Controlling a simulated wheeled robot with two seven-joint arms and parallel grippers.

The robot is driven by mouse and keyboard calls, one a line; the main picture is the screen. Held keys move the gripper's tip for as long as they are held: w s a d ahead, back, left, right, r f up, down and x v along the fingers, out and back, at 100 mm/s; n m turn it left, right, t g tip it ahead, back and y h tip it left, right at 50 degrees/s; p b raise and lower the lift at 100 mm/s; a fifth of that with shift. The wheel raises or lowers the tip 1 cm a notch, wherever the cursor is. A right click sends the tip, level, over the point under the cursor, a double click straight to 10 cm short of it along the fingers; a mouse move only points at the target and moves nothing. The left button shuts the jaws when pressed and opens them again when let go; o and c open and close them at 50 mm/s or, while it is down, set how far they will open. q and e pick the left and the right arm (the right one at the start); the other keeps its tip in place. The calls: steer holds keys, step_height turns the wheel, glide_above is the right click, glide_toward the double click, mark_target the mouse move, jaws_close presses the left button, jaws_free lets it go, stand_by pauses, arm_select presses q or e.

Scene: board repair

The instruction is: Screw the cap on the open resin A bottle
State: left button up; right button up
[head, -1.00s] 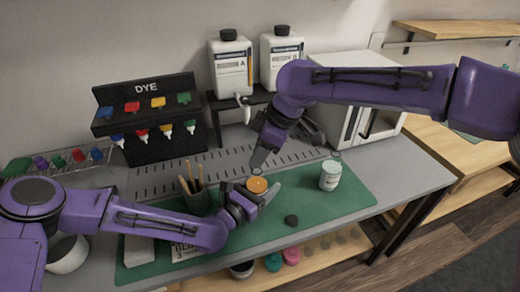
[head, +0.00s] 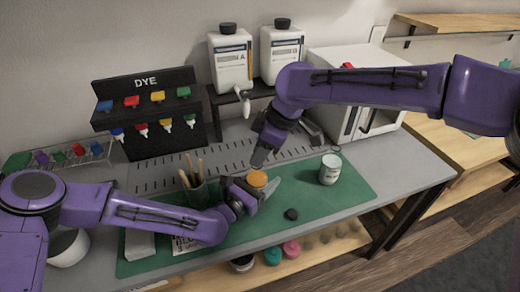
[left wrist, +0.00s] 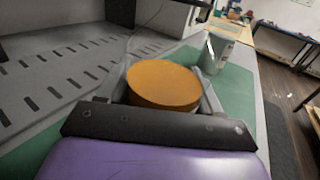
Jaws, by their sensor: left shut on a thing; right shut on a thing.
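A small black round piece (head: 291,214), perhaps a cap, lies on the green mat. My left gripper (head: 253,190) is shut on a jar with an orange top (head: 257,179); the orange top (left wrist: 164,84) lies between its fingers in the left wrist view. My right gripper (head: 260,157) appears just behind and above the jar in the head view. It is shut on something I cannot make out.
A similar white bottle B (head: 282,55) stands beside bottle A. A white labelled can (head: 330,169) stands on the mat (head: 345,200) at right. A brush cup (head: 194,190), a dye rack (head: 150,125) and a white oven-like box (head: 350,100) stand around.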

steer(key=shift+f, duration=0.3)
steer(key=m, duration=0.2)
steer(key=m+t, duration=0.1)
steer(key=m, duration=0.1)
steer(key=shift+s+a+h, duration=0.15)
steer(key=shift+s+h, duration=0.05)
steer(key=shift+h, duration=0.2)
steer(key=m+t, duration=0.1)
steer(key=m, duration=0.2)
steer(key=shift+s+h, duration=0.1)
steer(key=shift+h, duration=0.3)
steer(key=m, duration=0.2)
steer(key=m+t+h, duration=0.1)
steer(key=m, duration=0.2)
steer(key=shift+a+m+h, duration=0.3)
steer(key=shift+d, duration=0.1)
steer(key=o, duration=1)
